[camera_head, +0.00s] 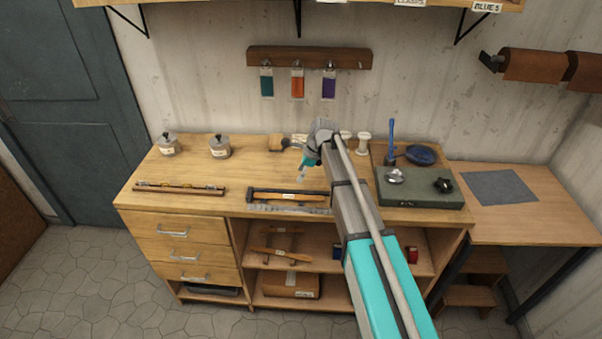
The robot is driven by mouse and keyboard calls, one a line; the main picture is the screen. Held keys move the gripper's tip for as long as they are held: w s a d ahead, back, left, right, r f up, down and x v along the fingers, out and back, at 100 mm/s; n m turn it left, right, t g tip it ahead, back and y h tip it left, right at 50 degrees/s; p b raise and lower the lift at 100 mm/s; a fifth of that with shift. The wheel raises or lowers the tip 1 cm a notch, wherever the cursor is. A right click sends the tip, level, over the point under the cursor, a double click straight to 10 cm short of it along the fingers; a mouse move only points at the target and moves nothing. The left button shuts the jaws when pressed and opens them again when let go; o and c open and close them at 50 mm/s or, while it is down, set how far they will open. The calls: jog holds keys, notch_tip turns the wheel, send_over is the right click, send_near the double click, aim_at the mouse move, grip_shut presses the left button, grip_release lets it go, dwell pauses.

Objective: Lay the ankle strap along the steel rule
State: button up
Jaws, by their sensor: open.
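The steel rule (265,208) is a grey strip along the front edge of the bench, with its right end hidden behind my arm. My gripper (302,175) is open, pointing down above the middle of the bench, behind the dark piece. Nothing shows between its fingers.
Two lidded metal pots (220,147) stand at the back left. A green-grey slab (420,194) with small tools lies on the right. White spools (364,142) stand behind my arm.

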jog(key=shift+p+v, duration=0.8)
jog(key=shift+v, duration=0.35)
jog(key=s+d+n+h, duration=0.2)
jog(key=s+d+n, duration=0.7)
jog(key=s, duration=0.4)
jog(key=s+d+f+n+h, duration=0.1)
jog(key=s+d+n+h, duration=0.1)
jog(key=s+d+n, duration=0.7)
jog(key=s+d, duration=0.1)
jog(key=s, duration=0.2)
jog(key=shift+s+d+f, duration=0.2)
jog(key=shift+s, duration=0.2)
jog(key=shift+f, duration=0.1)
